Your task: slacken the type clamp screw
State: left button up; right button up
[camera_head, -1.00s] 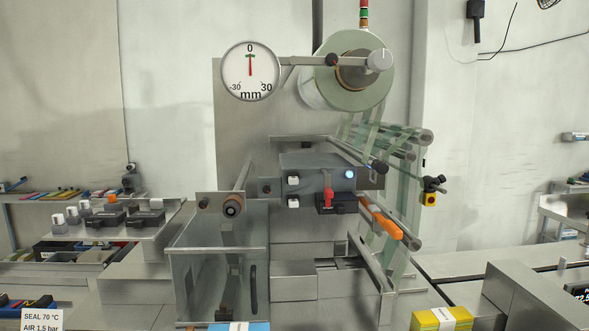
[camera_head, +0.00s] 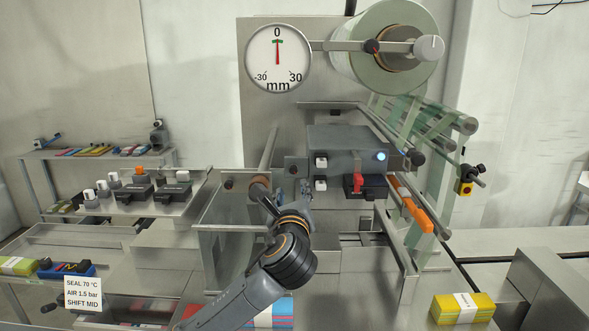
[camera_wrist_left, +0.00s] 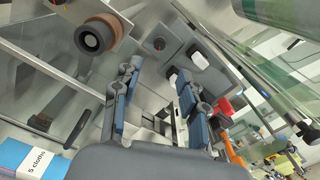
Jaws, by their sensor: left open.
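A grey printer box (camera_head: 345,145) with a blue-lit button (camera_head: 381,156) stands at the middle of the machine. Its face has two white knobs (camera_head: 320,162) and a red lever (camera_head: 357,183) at a black block (camera_head: 375,190). I cannot tell which part is the type clamp screw. My left gripper (camera_head: 291,196) is just left of and below the box, open and empty. In the left wrist view its blue-padded fingers (camera_wrist_left: 158,78) are apart, pointing towards a grey bracket (camera_wrist_left: 163,42) and the white knobs (camera_wrist_left: 200,58). The red part (camera_wrist_left: 222,109) shows beyond the right finger. My right gripper is out of view.
A clear-walled bin (camera_head: 222,235) and a brown-ended roller (camera_wrist_left: 95,38) are close to my left arm. An orange handle (camera_head: 411,208) and rollers lie right of the box. A dial (camera_head: 278,58) and film reel (camera_head: 385,45) are above. A yellow pack (camera_head: 462,308) lies front right.

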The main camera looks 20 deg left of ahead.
aim_at(293, 171)
pick_arm(q)
jog(key=p+x, duration=0.3)
jog(key=x, duration=0.7)
jog(key=shift+w+p, duration=0.2)
jog(key=shift+p, duration=0.1)
jog(key=shift+w+a, duration=0.2)
jog(key=shift+w, duration=0.35)
jog(key=shift+c, duration=0.3)
grip_shut()
